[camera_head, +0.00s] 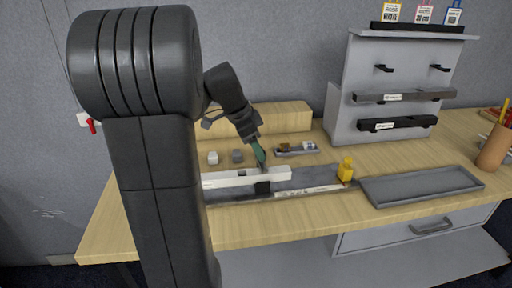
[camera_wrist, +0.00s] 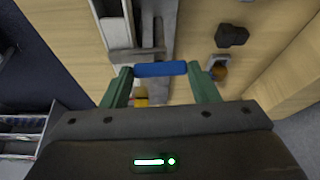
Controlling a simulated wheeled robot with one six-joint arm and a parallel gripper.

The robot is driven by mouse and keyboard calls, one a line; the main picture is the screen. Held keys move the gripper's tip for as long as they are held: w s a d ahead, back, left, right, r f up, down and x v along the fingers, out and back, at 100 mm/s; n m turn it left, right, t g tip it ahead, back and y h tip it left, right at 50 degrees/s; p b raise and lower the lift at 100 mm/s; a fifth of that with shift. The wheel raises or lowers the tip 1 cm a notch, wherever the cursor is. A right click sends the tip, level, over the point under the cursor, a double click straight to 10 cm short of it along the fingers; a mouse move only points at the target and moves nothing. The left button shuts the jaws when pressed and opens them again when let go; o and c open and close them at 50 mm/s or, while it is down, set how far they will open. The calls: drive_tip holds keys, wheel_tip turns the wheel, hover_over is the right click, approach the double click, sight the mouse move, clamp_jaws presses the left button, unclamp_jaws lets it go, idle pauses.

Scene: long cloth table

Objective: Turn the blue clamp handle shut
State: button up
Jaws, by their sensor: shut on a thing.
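In the wrist view the blue clamp handle (camera_wrist: 160,69) is a short blue bar lying crosswise between the two green fingers of my gripper (camera_wrist: 161,80). The fingers are closed on its two ends. Grey metal clamp parts (camera_wrist: 125,55) show just beyond the handle. The blue handle cannot be made out in the head view.
A grey rack (camera_head: 395,90) stands at the back right.

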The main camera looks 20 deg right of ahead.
drive_tip(key=shift+w+m, duration=0.1)
drive_tip(key=shift+m, duration=0.6)
drive_tip(key=o, duration=1)
drive_tip(key=shift+g, duration=0.3)
drive_tip(key=p+v, duration=0.1)
drive_tip(key=v, duration=1.2)
drive_tip(key=shift+r, duration=0.45)
drive_tip(key=b+x, duration=0.1)
drive_tip(key=x, duration=1.2)
drive_tip(key=shift+f, duration=0.45)
